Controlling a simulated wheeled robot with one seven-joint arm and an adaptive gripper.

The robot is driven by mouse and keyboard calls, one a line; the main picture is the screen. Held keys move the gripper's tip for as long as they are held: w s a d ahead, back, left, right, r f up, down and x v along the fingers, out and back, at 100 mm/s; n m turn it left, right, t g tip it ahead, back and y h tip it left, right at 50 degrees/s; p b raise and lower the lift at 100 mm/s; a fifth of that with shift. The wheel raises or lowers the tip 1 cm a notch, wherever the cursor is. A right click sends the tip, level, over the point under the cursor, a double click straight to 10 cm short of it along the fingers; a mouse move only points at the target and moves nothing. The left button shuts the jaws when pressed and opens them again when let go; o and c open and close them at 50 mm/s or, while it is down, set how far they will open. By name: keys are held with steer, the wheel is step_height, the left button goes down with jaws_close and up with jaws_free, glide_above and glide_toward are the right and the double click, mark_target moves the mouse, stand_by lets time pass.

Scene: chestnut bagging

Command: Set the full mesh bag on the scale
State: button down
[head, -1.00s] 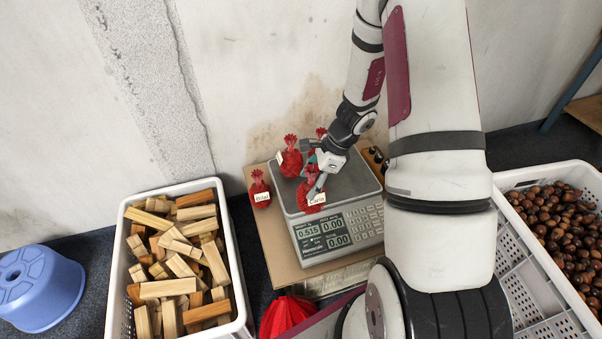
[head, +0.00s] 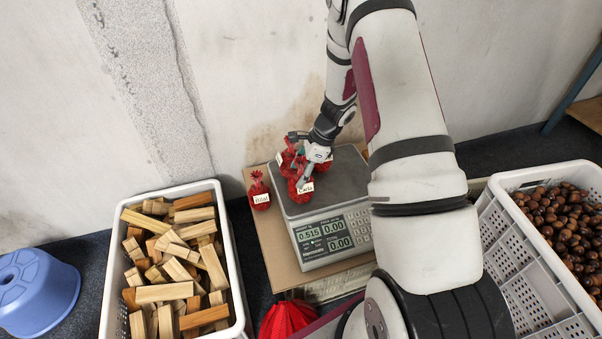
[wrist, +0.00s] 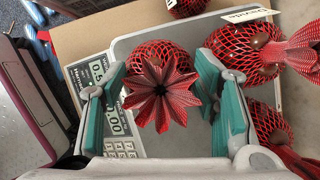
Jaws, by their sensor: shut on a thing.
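My gripper (head: 308,178) is shut on a red mesh bag (head: 300,191) with a white tag reading "Carla". In the wrist view the held bag (wrist: 163,58) shows its frilled top between my two teal finger pads (wrist: 165,105). The bag is over the front left of the scale's grey plate (head: 335,188); I cannot tell whether its underside touches. Other red mesh bags (head: 287,158) stand on the plate behind it and also show at the right in the wrist view (wrist: 268,122). The scale's display (head: 308,233) reads 0.515.
A bag tagged "Bilal" (head: 258,188) stands on the cardboard (head: 262,232) left of the scale. A crate of wood blocks (head: 238,290) is at left, a crate of chestnuts (head: 508,262) at right. A blue stool (head: 50,290) and red netting (head: 287,318) are near the front.

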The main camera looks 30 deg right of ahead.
steer(key=c, duration=0.6)
jaws_free()
steer(key=shift+f, duration=0.1)
steer(key=p+v, duration=0.4)
steer(key=v, duration=0.8)
steer(key=s+a+r+n+g, duration=0.1)
steer(key=s+a+r+n, duration=0.55)
steer(key=r, duration=0.45)
steer(key=s+a+r+n, duration=0.5)
steer(key=a+r, duration=0.3)
steer(key=r, duration=0.2)
steer(key=s+a+r+n+h, duration=0.1)
steer(key=s+n, duration=0.5)
steer(key=s, duration=0.6)
steer(key=s+a+r+n+h, duration=0.1)
steer(key=s+r+n+h, duration=0.2)
steer(key=s, duration=1)
steer(key=r+n, duration=0.1)
steer(key=n, duration=0.1)
steer(key=shift+n, duration=0.35)
